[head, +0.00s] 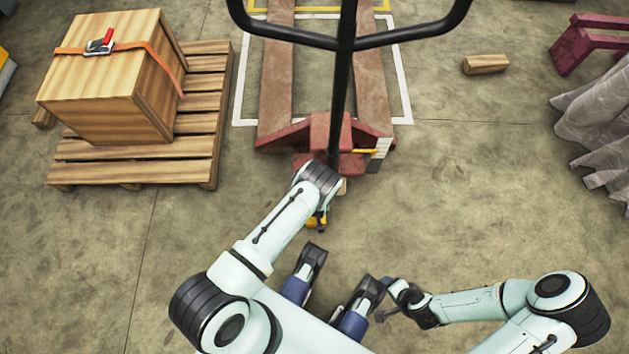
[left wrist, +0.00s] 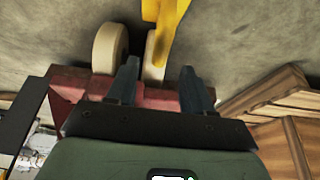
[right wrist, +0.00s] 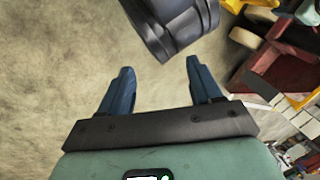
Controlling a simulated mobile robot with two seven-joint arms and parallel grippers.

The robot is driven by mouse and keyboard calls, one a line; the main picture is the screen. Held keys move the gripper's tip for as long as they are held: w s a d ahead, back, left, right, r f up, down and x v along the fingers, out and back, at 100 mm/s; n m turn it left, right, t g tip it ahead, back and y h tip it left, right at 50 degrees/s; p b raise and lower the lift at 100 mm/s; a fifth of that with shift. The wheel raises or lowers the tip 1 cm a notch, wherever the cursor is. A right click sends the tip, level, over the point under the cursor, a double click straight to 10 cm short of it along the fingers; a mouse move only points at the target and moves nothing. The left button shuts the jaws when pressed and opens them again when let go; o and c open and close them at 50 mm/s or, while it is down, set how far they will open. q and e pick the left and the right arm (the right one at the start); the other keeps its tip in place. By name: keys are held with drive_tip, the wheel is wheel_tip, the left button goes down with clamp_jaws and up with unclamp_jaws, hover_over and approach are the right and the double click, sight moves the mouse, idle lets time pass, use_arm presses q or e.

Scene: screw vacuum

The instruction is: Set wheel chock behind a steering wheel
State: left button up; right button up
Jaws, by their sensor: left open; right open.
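The pallet jack's beige steering wheels (left wrist: 110,48) are close ahead in the left wrist view, under the red jack body. They also show at the upper right of the right wrist view (right wrist: 250,36). A yellow part (left wrist: 166,28) overlaps the right wheel; I cannot tell if it is a chock or a jack pedal. A small wooden block (head: 485,64) lies on the floor at upper right. My left gripper (left wrist: 161,85) is open and empty near the wheels; my wrist hides it in the head view. My right gripper (right wrist: 158,82) is open and empty above bare floor.
The red pallet jack (head: 330,130) stands ahead, its black handle (head: 345,45) rising towards me. A wooden crate (head: 105,90) sits on a pallet (head: 205,125) at left. A grey draped cloth (head: 600,120) is at right.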

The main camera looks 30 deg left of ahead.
use_arm(q)
drive_tip(key=shift+p+v, duration=0.6)
drive_tip(key=shift+v, duration=1.65)
use_arm(e)
drive_tip(key=shift+s+a+r+g, duration=0.2)
drive_tip(key=shift+s+a+r, duration=0.15)
drive_tip(key=shift+s+r, duration=0.25)
drive_tip(key=shift+s+a+r+g, duration=0.2)
drive_tip(key=shift+s+a+r, duration=0.15)
drive_tip(key=shift+s, duration=0.4)
